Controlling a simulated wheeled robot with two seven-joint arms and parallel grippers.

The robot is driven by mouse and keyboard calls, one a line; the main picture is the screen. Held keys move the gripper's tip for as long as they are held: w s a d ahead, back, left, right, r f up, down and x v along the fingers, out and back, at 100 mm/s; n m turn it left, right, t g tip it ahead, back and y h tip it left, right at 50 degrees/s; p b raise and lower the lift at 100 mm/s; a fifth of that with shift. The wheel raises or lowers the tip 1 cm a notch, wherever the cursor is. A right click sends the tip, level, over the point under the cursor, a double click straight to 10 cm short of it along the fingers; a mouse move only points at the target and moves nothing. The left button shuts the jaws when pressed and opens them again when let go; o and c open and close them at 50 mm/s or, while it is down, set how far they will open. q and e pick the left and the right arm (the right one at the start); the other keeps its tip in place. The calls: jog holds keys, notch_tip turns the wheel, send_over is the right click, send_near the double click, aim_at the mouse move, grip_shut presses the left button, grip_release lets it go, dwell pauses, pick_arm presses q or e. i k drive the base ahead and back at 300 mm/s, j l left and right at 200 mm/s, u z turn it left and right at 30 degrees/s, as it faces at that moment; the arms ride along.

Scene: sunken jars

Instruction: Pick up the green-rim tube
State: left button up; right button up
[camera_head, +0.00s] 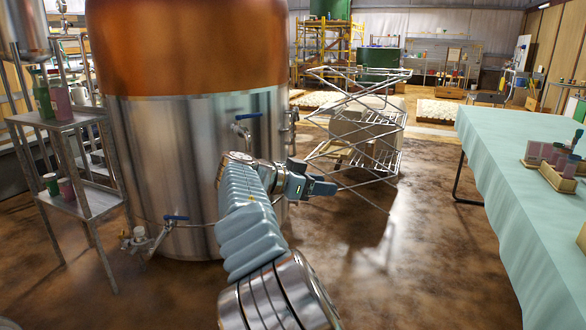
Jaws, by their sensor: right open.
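On the teal-covered table at the right, a wooden holder (555,178) has several pinkish jars (548,153) sunk in it. A slim dark item with a greenish top (577,137) sticks up at its right; it is too small to tell whether this is the green-rim tube. My right gripper (313,181) is open and empty, over the floor in front of the big tank, well left of the table and apart from the holder. My left gripper is out of view.
A big copper and steel tank (190,150) with blue-handled valves stands left of centre. A metal shelf (66,122) at the left bears green and pink vessels. A wire rack (365,140) stands behind my gripper.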

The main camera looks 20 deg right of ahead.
aim_at(552, 159)
jog(key=i+l+z, duration=0.15)
jog(key=i+z, duration=0.25)
jog(key=i+l+z, duration=0.1)
jog(key=z, duration=0.3)
jog(key=i+j+z, duration=0.1)
jog(key=i+z, duration=0.5)
jog(key=i, duration=0.35)
jog(key=i+j+z, duration=0.15)
jog(key=i, duration=0.35)
jog(key=i+j+z, duration=0.2)
jog(key=i, duration=0.35)
jog(key=i+z, duration=0.2)
jog(key=z, duration=0.2)
